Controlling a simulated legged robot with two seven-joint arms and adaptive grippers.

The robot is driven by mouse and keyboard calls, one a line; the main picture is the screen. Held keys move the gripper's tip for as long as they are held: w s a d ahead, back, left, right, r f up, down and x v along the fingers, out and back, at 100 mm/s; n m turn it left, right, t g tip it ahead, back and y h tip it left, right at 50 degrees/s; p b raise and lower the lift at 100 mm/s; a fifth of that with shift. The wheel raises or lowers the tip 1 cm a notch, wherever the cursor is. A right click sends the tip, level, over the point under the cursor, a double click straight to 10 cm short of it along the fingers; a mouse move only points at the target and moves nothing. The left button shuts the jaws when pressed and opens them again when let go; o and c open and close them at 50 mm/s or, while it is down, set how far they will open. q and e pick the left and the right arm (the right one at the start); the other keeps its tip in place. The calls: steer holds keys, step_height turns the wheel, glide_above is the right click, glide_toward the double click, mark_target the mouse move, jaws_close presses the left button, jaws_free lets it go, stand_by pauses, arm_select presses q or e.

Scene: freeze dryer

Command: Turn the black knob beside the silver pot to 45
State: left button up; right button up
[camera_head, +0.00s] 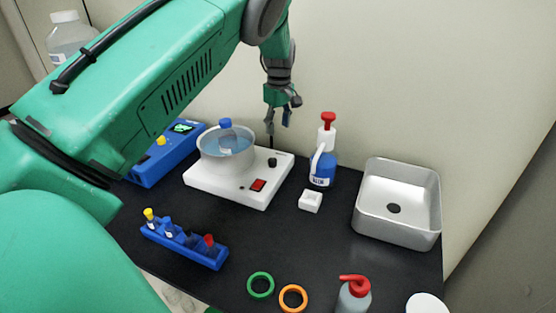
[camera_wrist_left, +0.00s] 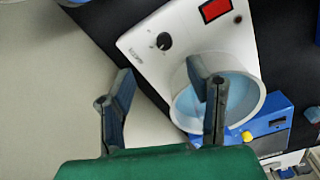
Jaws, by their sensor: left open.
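The black knob (camera_head: 272,162) sits on the white base (camera_head: 238,193) to the right of the silver pot (camera_head: 226,150), which holds blue liquid and a blue-capped item. In the left wrist view the knob (camera_wrist_left: 164,41) shows on the white panel with dial marks around it, above the pot's rim (camera_wrist_left: 256,106). My left gripper (camera_head: 280,118) hangs above and behind the base, apart from the knob. My right gripper is not in view.
A red switch (camera_head: 258,185) is near the knob. A blue device (camera_head: 160,165) is left. A tube rack (camera_head: 184,243) and metal sink (camera_head: 397,204) are also on the table.

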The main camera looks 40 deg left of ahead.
mark_target(274, 159)
arm_select(q)
steer(key=shift+h, duration=0.3)
steer(key=a+f, duration=0.3)
steer(key=f, duration=0.1)
steer(key=shift+s+a, duration=0.2)
steer(key=shift+a, duration=0.15)
steer(key=f, duration=0.2)
steer(key=d+f, duration=0.1)
steer(key=f, duration=0.2)
steer(key=d+f, duration=0.1)
steer(key=f, duration=0.2)
steer(key=shift+w+d+f+p, duration=0.1)
steer(key=shift+d+f+p, duration=0.1)
steer(key=shift+p, duration=0.2)
steer(key=shift+a+f, duration=0.45)
steer(key=shift+f, duration=0.25)
steer(key=shift+a+f, duration=0.35)
steer(key=shift+a, duration=0.2)
steer(key=shift+d+r, duration=0.2)
steer(key=shift+d, duration=0.15)
steer(key=c, duration=1)
steer(key=shift+w+d, duration=0.1)
steer(key=shift+d, duration=0.2)
jaws_close()
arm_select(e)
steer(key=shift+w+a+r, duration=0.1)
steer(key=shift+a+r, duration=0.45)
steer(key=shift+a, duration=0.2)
